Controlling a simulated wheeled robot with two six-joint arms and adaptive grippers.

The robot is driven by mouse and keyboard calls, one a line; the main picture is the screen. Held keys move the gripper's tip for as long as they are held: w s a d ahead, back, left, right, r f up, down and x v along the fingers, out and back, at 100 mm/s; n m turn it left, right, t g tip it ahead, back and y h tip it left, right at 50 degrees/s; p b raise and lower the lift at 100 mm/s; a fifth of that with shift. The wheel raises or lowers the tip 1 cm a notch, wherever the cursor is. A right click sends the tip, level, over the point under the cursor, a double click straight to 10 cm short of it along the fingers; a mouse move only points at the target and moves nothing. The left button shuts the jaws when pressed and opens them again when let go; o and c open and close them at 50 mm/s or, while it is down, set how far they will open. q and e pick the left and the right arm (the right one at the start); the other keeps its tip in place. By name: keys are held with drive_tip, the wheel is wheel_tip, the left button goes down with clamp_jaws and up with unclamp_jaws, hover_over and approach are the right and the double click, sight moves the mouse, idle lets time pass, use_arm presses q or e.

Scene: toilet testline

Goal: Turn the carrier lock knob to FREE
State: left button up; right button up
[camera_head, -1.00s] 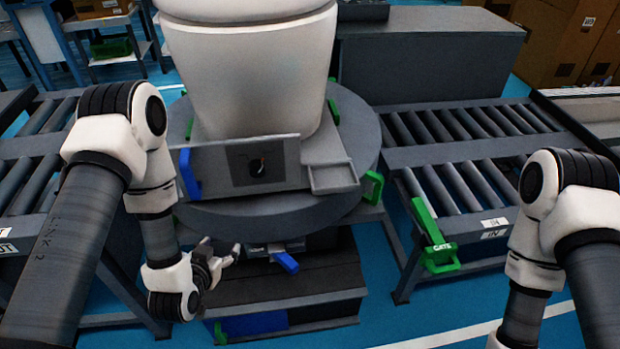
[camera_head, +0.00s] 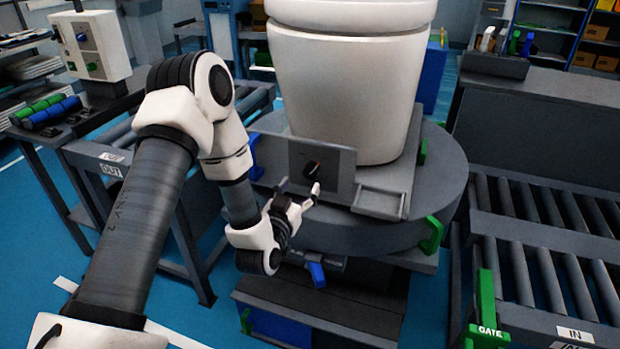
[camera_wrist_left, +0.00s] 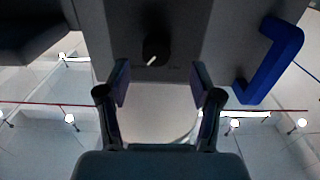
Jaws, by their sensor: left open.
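The carrier lock knob (camera_head: 312,169) is a small dark round knob with a pointer mark, on a dark plate of the grey panel (camera_head: 342,178) below the white toilet (camera_head: 350,90). In the left wrist view the knob (camera_wrist_left: 155,48) shows ahead of the fingers, its white mark slanting to the lower left. My left gripper (camera_head: 299,189) is open and empty, just in front of and below the knob. In the left wrist view its two fingers (camera_wrist_left: 162,84) are spread apart, with the knob beyond their tips; I see no contact. My right gripper is not in view.
A blue handle (camera_wrist_left: 270,62) stands beside the knob plate in the left wrist view. A blue lever (camera_head: 317,274) hangs below the round turntable (camera_head: 345,235). An open grey tray (camera_head: 381,202) adjoins the panel. Roller conveyors (camera_head: 550,285) flank the turntable; a control box (camera_head: 90,45) is at left.

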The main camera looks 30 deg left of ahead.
sight(309, 174)
use_arm(q)
drive_tip(key=x, duration=0.4)
drive_tip(key=shift+w+d+r, duration=0.15)
drive_tip(key=shift+w+d, duration=0.15)
drive_tip(key=shift+w, duration=0.2)
drive_tip(key=shift+w+a, duration=0.3)
drive_tip(key=shift+w, duration=0.15)
